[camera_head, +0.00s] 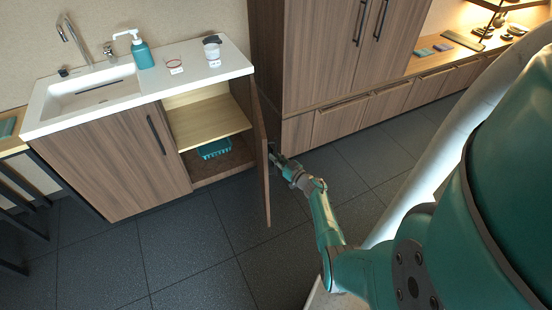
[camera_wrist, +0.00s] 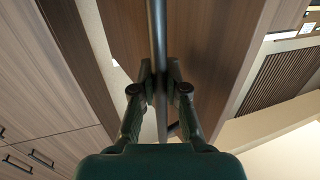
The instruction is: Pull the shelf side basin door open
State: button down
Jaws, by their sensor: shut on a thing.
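The shelf side basin door (camera_head: 262,160) is a wood-grain panel under the right end of the white basin counter. It stands swung well out from the cabinet, seen nearly edge-on. My gripper (camera_head: 274,158) is at the outer face of this door. In the wrist view my gripper (camera_wrist: 160,88) is shut on the dark vertical bar handle (camera_wrist: 157,40), one finger on each side. The door panel (camera_wrist: 205,50) shows behind the handle. Inside the open cabinet are a pale shelf (camera_head: 208,122) and a teal basket (camera_head: 214,148) below it.
The other basin door (camera_head: 120,165) is closed, with a dark handle. A teal soap bottle (camera_head: 142,54) and small cups stand on the counter (camera_head: 200,66). A tall wooden cabinet (camera_head: 310,50) stands close on the right. The dark tiled floor (camera_head: 200,250) in front is clear.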

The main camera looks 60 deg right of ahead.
jog(key=shift+s+d, duration=0.2)
jog(key=c, duration=1.2)
grip_release()
